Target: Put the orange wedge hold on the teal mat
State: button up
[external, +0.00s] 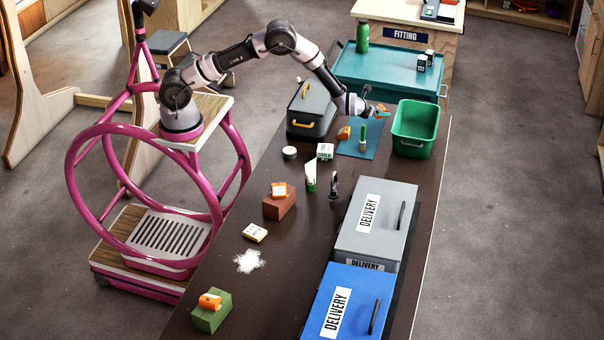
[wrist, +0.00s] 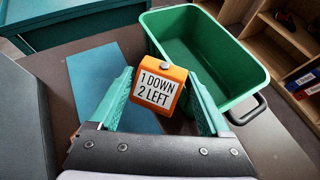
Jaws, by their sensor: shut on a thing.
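My gripper (wrist: 160,98) is shut on an orange hold (wrist: 159,84) between its green fingers. The hold bears a white label reading "1 DOWN 2 LEFT" and a grey bolt. Its full shape is partly hidden. In the external view my gripper (external: 381,111) holds it above the table's far end, near the teal mat (external: 372,146). The mat lies flat left of the green bin, and its visible part in the wrist view (wrist: 102,75) is bare.
The green bin (external: 414,128) stands right of the mat. A dark lidded case (external: 311,110) stands left. Other orange holds rest on a red-brown block (external: 280,206) and a green block (external: 211,314). Grey (external: 376,219) and blue (external: 346,303) delivery boxes line the right side.

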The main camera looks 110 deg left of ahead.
jog(key=shift+n+g+y, duration=0.3)
jog(key=shift+n+g, duration=0.4)
jog(key=s+a, duration=0.1)
jog(key=a, duration=0.3)
jog(key=s+a, duration=0.2)
jog(key=a, duration=0.2)
jog(key=s+a, duration=0.1)
jog(key=a, duration=0.3)
jog(key=shift+s+a+r, duration=0.25)
jog(key=shift+s+a, duration=0.05)
jog(key=shift+a, duration=0.05)
send_over(371, 127)
notch_tip(371, 127, down, 10)
jog(key=shift+a+f, duration=0.1)
jog(key=shift+f, duration=0.15)
jog(key=shift+w+f, duration=0.1)
jog(key=shift+f, duration=2.15)
jog(key=shift+f, duration=0.1)
jog(key=o, duration=1.3)
jog(key=shift+o, duration=0.2)
jog(key=shift+r, duration=0.2)
jog(key=v, duration=1.2)
